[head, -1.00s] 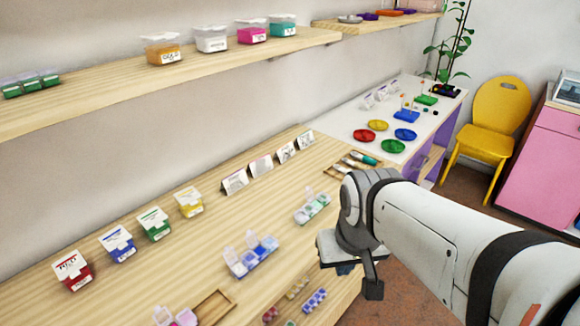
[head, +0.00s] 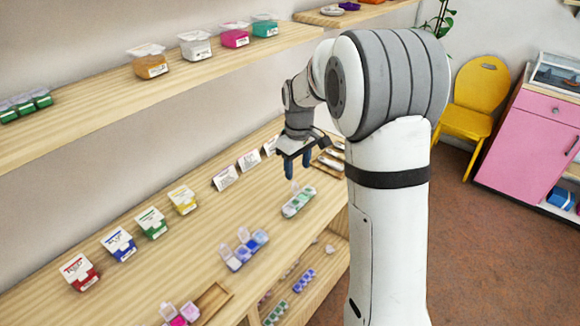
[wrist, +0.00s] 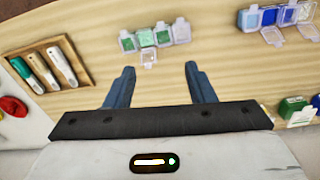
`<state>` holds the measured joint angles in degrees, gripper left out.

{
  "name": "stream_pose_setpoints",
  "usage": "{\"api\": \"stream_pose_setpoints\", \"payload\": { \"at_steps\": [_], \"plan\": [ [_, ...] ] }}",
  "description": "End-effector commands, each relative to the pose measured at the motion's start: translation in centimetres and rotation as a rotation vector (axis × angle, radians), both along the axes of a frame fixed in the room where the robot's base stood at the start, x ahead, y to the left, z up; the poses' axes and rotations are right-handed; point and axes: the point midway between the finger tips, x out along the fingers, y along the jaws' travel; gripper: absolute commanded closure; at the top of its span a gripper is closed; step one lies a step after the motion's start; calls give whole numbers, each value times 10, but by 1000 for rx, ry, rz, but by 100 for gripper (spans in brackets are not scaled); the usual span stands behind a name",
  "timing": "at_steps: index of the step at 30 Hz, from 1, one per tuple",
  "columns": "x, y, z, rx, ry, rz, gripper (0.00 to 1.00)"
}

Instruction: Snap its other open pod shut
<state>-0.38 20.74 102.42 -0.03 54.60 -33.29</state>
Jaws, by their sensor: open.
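A green pod strip (head: 299,203) lies on the wooden counter, with one clear lid standing up at its far end. In the wrist view the green strip (wrist: 160,38) has one lid (wrist: 148,57) hinged out toward my gripper. A blue pod strip (head: 246,252) lies nearer, with two lids raised. It shows at the upper right of the wrist view (wrist: 285,15). A pink pod strip (head: 181,315) also has raised lids, partly cut off by the frame. My gripper (head: 298,166) is open and empty above the counter, just beyond the green strip; its fingers (wrist: 160,70) point toward that strip.
A wooden tray (wrist: 46,66) with several tools lies left of the fingers in the wrist view. Colored bead boxes (head: 119,244) and folded cards (head: 225,177) line the counter's back. A shelf (head: 150,90) overhangs behind. A lower shelf holds more strips.

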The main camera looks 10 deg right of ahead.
Motion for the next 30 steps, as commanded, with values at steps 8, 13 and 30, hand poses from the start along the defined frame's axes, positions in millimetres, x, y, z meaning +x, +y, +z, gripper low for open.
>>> {"api": "stream_pose_setpoints", "payload": {
  "at_steps": [8,13,30],
  "plan": [
    [46,1,-25,-2,38,116,51],
    [49,1,-39,-1,42,126,51],
    [49,0,-106,-2,39,124,51]
  ]
}}
